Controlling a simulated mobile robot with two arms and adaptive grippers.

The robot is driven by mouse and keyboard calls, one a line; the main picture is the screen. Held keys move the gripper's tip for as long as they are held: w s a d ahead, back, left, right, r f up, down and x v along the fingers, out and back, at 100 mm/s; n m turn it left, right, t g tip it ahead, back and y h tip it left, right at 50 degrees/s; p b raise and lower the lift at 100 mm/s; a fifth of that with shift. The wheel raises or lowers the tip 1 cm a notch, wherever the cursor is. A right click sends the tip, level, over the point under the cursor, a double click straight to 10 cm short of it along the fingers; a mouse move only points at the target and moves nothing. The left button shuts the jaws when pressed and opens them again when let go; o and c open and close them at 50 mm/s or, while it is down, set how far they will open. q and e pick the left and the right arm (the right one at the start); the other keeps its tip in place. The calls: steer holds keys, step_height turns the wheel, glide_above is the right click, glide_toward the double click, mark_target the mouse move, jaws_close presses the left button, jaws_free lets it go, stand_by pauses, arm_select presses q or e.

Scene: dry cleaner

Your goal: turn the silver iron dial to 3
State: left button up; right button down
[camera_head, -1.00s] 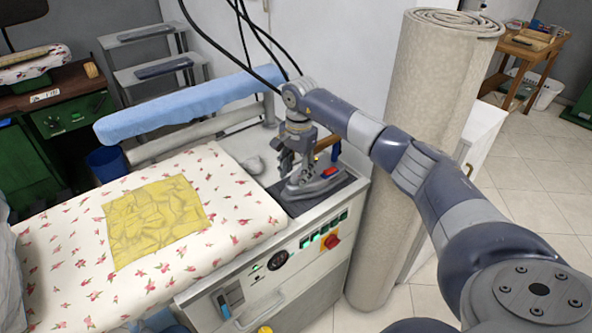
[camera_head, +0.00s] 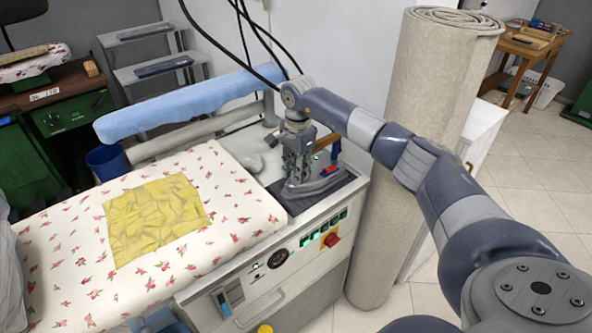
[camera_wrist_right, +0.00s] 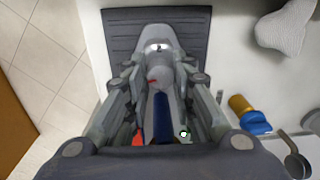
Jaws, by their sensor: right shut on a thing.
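The silver iron (camera_head: 322,184) sits on a dark ribbed mat (camera_head: 352,176) at the right end of the pressing station. My right gripper (camera_head: 296,176) comes down onto it from above. In the right wrist view the iron (camera_wrist_right: 158,38) lies between the two fingers of my right gripper (camera_wrist_right: 160,75), with its nose away from the wrist. The fingers are closed in on the iron's upper part. A small red mark shows between them. The dial and its setting cannot be made out. My left gripper is not in view.
A flowered ironing board (camera_head: 230,232) with a yellow cloth (camera_head: 155,222) lies left of the iron. A blue padded arm (camera_head: 185,106) runs behind it. A tall rolled carpet (camera_head: 435,90) stands close by on the right. Black cables (camera_head: 243,35) hang behind my wrist.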

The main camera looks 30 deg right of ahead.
steer(key=shift+m, duration=0.4)
steer(key=c, duration=1.3)
jaws_free()
steer(key=shift+r, duration=0.15)
steer(key=r, duration=1.1)
steer(key=shift+s+r, duration=0.3)
steer(key=shift+r, duration=0.05)
